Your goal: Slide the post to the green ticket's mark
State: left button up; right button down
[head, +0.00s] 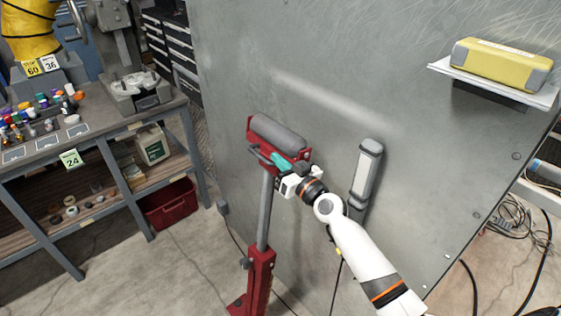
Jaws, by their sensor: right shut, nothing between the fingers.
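A roller stand stands in front of a grey metal panel. A red head with a grey roller (277,132) sits on the post. No marks on the post can be read. The green ticket (70,158) reads 24 and hangs at the workbench's front edge. My right gripper (281,161), with teal fingers, is shut and empty at the head, just under the roller; I cannot tell whether it touches. My left gripper is not in view.
A yellow ticket (33,68) reads 60 and a white ticket (50,64) reads 36. The workbench (97,130) at left holds small coloured items. The grey panel (310,60) stands close behind the stand, with a lamp (367,172) beside my right arm. Cables lie at right.

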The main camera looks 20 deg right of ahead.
notch_tip(320, 180, down, 18)
jog(key=s+a+b, duration=0.1)
jog(key=a+b, duration=0.1)
jog(key=b, duration=1.4)
jog(key=shift+a+f, duration=0.15)
jog(key=shift+a, duration=0.2)
